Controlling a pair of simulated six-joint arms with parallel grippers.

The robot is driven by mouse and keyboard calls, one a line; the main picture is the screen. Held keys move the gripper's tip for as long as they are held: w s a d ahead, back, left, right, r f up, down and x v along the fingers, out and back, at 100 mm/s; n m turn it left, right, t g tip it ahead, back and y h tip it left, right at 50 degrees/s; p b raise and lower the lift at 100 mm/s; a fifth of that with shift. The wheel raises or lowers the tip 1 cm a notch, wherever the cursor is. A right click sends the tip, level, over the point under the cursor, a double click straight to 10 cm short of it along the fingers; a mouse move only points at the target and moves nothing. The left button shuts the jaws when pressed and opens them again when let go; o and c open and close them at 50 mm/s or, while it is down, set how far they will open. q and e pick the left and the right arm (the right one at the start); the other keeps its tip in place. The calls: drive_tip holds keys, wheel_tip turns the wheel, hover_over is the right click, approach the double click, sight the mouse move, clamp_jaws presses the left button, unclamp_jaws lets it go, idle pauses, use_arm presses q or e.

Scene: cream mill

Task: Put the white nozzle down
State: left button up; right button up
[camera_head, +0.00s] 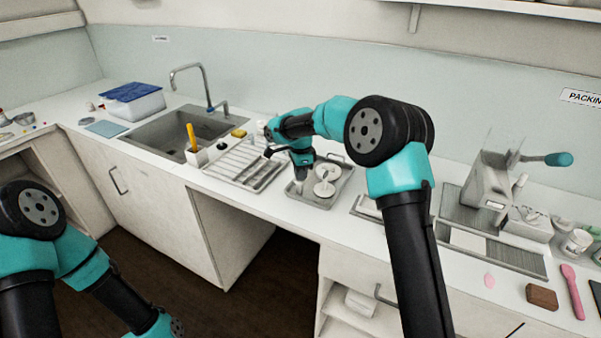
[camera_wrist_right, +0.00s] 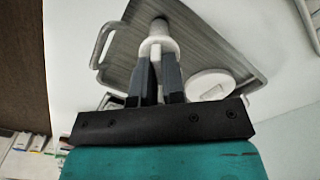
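The white nozzle (camera_wrist_right: 158,46) shows in the right wrist view at the tips of my right gripper (camera_wrist_right: 157,62). The two dark fingers are closed around its near part, and its narrower end points away from me. It is over the grey metal tray (camera_wrist_right: 212,48); I cannot tell whether it touches the tray. In the head view my right gripper (camera_head: 301,172) points down over the left part of the same tray (camera_head: 318,203), and the nozzle is too small there to make out clearly. My left arm shows at the lower left, but its gripper is out of view.
White round parts (camera_head: 324,189) lie on the tray to the right of my right gripper. A drying rack (camera_head: 240,165) and a sink (camera_head: 178,135) are to the left. A press-like machine (camera_head: 490,185) stands at right. The counter's front strip is clear.

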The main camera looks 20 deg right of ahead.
drive_tip(key=o, duration=0.4)
drive_tip(key=shift+o, duration=0.2)
drive_tip(key=shift+r, duration=0.15)
wheel_tip(320, 180, up, 12)
idle(0.4)
idle(0.3)
